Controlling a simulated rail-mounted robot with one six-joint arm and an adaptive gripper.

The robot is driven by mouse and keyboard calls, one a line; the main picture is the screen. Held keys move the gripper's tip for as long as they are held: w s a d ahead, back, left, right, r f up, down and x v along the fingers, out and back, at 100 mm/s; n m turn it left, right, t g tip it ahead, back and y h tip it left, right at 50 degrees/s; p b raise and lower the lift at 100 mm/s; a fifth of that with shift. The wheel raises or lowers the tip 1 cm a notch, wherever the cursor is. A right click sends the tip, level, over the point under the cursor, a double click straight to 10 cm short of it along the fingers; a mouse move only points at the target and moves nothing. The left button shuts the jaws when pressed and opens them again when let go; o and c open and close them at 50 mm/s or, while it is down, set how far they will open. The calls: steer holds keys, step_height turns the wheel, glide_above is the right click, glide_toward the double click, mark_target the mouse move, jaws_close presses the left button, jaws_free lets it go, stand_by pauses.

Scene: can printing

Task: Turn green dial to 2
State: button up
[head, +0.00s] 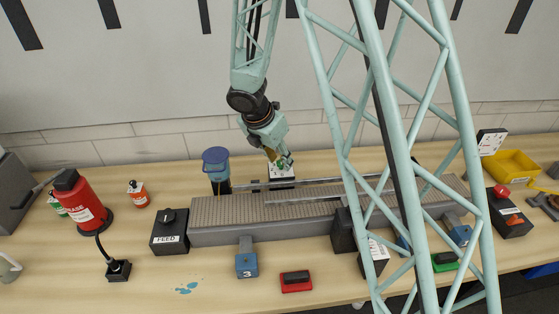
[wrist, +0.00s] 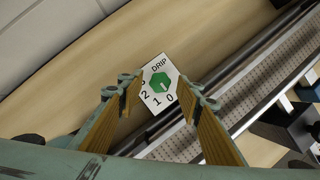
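The green dial (wrist: 161,81) is a hexagonal knob on a white plate (wrist: 159,62) marked DRIP, with numbers 0, 1 and 2 readable and another partly hidden by the left finger. A pale mark on the knob seems to point towards 0. In the head view the white plate (head: 281,176) stands at the back of the conveyor, partly covered by my gripper (head: 279,160). In the wrist view my gripper (wrist: 160,88) is open, its yellow-lined fingers on either side of the dial with gaps. Nothing is held. Contact with the plate cannot be told.
The grey conveyor (head: 265,208) runs just in front of the plate, with a metal rail along it. A blue-lidded container (head: 216,163) stands to the left. A FEED box (head: 169,232) is at the conveyor's left end. Bare table lies behind the dial.

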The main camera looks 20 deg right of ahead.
steer(key=c, duration=0.9)
steer(key=shift+m, duration=0.4)
steer(key=m+g+p, duration=0.1)
steer(key=m+p, duration=0.1)
steer(key=m, duration=0.1)
steer(key=shift+w+a+h, duration=0.1)
steer(key=shift+w+h, duration=0.05)
steer(key=shift+h, duration=0.25)
steer(key=m, duration=0.2)
steer(key=m+g+p, duration=0.1)
steer(key=shift+w+m+g, duration=0.15)
steer(key=shift+m+g, duration=0.15)
steer(key=shift+m, duration=0.1)
steer(key=m+g, duration=0.1)
steer(key=m, duration=0.1)
steer(key=m+g, duration=0.1)
steer(key=m, duration=0.2)
steer(key=shift+w+y+p, duration=0.2)
steer(key=shift+y+p, duration=0.1)
steer(key=m, duration=0.2)
steer(key=m+g+y, duration=0.1)
steer(key=m, duration=0.2)
steer(key=shift+d+g, duration=0.2)
steer(key=shift+g, duration=0.1)
